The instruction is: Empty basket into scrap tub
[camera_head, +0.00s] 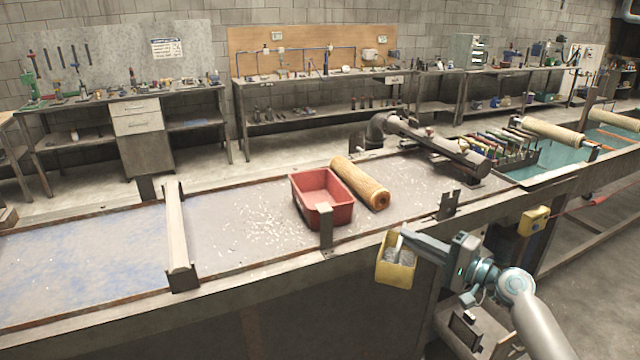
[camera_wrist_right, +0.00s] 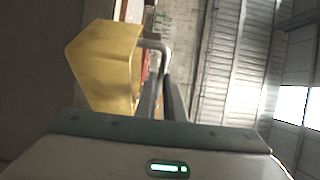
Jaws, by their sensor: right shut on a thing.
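A yellow basket (camera_head: 394,272) hangs in front of the bench's near side in the head view, with grey-white pieces showing in its opening. My right gripper (camera_head: 404,238) is shut at the basket's upper edge. In the right wrist view the basket (camera_wrist_right: 102,62) is left of the shut fingers (camera_wrist_right: 163,85), which meet at its metal handle (camera_wrist_right: 158,47). A red tub (camera_head: 328,214) stands on the bench, left of and beyond the basket. The inside of the tub looks empty. My left gripper is not in view.
A tan roll (camera_head: 360,183) lies right beside the red tub. A raised metal bar (camera_head: 178,240) crosses the bench at left. Upright brackets (camera_head: 326,228) stand along the near rail. A dark arm-like fixture (camera_head: 435,145) lies across the back right. A yellow box (camera_head: 534,220) is on the bench's near side.

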